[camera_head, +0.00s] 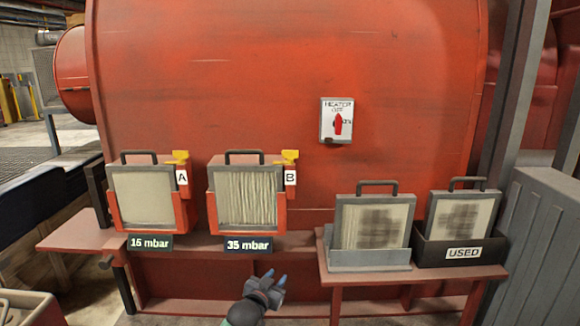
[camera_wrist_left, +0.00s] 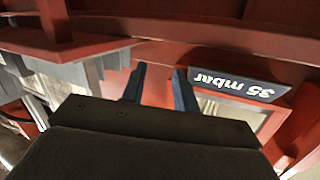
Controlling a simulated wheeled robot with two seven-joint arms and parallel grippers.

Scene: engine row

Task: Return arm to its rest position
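My left gripper (camera_head: 273,279) is low in the head view, in front of the red ledge and below the 35 mbar label (camera_head: 248,245). In the left wrist view its two blue fingers (camera_wrist_left: 158,80) stand apart with nothing between them. The 35 mbar label also shows in the left wrist view (camera_wrist_left: 238,85), upside down and to the right of the fingers. The gripper appears to touch nothing. My right gripper is not in view.
Filter A (camera_head: 146,195) and filter B (camera_head: 247,195) sit in red holders on the engine. A filter (camera_head: 372,224) stands in a grey tray (camera_head: 370,260); another (camera_head: 461,216) stands in the black USED box (camera_head: 430,250). A heater switch (camera_head: 337,121) is above.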

